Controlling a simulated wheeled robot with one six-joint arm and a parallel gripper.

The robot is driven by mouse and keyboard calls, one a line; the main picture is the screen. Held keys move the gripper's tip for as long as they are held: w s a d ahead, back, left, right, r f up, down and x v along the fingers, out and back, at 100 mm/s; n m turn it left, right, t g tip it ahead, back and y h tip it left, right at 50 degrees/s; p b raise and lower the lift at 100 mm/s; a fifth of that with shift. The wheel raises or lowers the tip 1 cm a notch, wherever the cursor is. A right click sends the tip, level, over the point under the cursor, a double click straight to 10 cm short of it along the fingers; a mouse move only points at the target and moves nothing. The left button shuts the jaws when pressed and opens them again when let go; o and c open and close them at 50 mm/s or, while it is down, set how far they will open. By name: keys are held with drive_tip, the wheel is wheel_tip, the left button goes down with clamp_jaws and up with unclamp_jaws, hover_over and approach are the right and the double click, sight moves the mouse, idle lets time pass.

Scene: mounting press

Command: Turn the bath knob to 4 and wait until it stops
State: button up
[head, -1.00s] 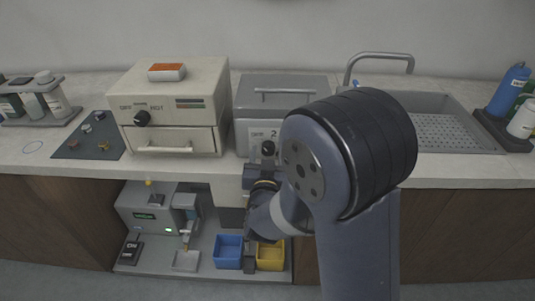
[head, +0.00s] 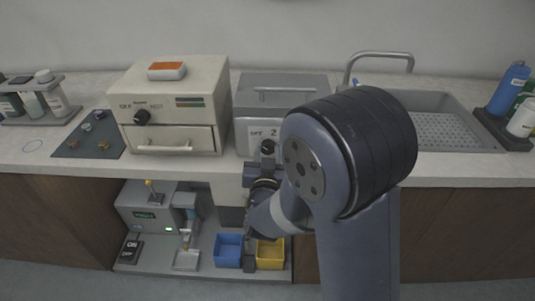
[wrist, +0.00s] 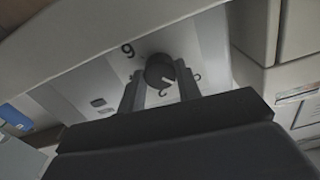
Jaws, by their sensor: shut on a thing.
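The bath knob (head: 267,146) is a small dark round knob on the front of the grey lidded bath (head: 284,88), beside a pale panel marked "OFF" and "2". The wrist view shows the knob (wrist: 160,70) close up, with a pale pointer line toward the lower right. A figure like a 9 is at its upper left, and smaller marks are below and right. My gripper (wrist: 158,92) is shut on the knob, one finger on each side. In the head view my gripper (head: 265,166) is largely hidden by my arm. I cannot tell which number the pointer meets.
A cream oven-like box (head: 176,104) with its own dark knob stands left of the bath. A sink (head: 435,130) lies to the right. Below are a blue bin (head: 228,250), a yellow bin (head: 270,254) and a grey machine (head: 146,214) with a lit display.

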drive_tip(key=shift+f+m+b, duration=0.15)
drive_tip(key=shift+m+b, duration=0.15)
drive_tip(key=shift+b, duration=0.15)
drive_tip(key=m+b, duration=0.3)
drive_tip(key=b, duration=0.2)
drive_tip(key=shift+f, duration=0.2)
drive_tip(key=m+b, duration=0.4)
drive_tip(key=shift+b, duration=0.3)
drive_tip(key=m+b, duration=0.3)
drive_tip(key=b, duration=0.1)
drive_tip(key=shift+m, duration=0.4)
drive_tip(key=m+b, duration=0.5)
drive_tip(key=m, duration=0.1)
drive_tip(key=shift+r, duration=0.1)
drive_tip(key=m+b, duration=0.3)
drive_tip(key=shift+m, duration=0.3)
drive_tip(key=shift+r+m+b, duration=0.15)
drive_tip(key=shift+m+b, duration=0.65)
drive_tip(key=shift+m, duration=0.6)
